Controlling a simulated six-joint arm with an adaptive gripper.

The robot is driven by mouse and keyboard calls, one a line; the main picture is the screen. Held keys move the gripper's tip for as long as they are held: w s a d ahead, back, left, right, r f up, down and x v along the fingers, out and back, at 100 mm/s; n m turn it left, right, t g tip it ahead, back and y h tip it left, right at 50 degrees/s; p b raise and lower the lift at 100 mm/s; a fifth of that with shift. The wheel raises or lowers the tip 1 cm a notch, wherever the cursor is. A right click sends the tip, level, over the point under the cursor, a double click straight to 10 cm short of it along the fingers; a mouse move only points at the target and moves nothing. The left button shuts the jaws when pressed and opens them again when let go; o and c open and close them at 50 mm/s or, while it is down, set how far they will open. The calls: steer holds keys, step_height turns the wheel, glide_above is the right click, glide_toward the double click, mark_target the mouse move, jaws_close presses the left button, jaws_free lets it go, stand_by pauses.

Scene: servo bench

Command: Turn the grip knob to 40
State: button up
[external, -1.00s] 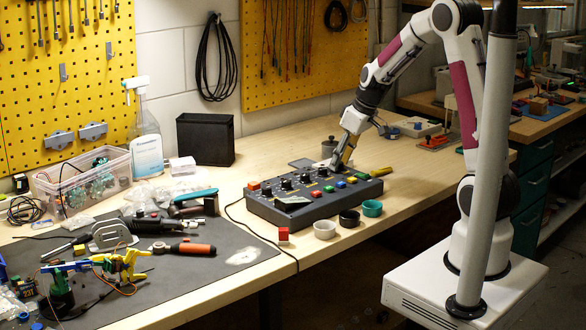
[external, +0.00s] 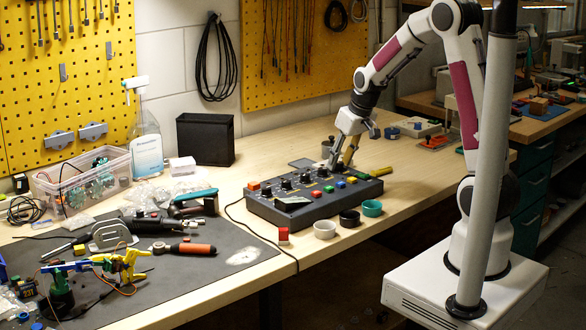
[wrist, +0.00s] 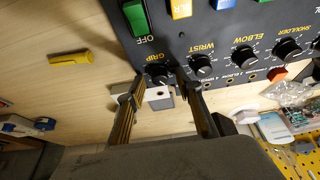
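The control box (external: 300,212) is dark grey with a row of black knobs and coloured buttons, and lies on the bench. In the wrist view the grip knob (wrist: 158,74) is black, under the label GRIP, near the panel's edge. My gripper (wrist: 160,84) is open, with one fingertip on each side of the grip knob and nothing clearly held. The knob's exact setting and any contact with the fingers cannot be made out. In the external view my gripper (external: 343,165) is low over the box's far right end, and hides the grip knob.
The wrist knob (wrist: 201,63) is close beside my right-hand finger. A green OFF switch (wrist: 135,18) is near the grip knob. A yellow object (external: 380,171) lies right of the box. Small cups, including a teal one (external: 372,208), stand in front.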

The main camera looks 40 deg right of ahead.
steer(key=shift+a+m+h, duration=0.1)
steer(key=shift+m+h, duration=0.7)
steer(key=shift+m, duration=1.3)
steer(key=shift+w+a+m+g+h, duration=0.1)
steer(key=shift+m+g+h, duration=0.45)
steer(key=shift+m, duration=1.45)
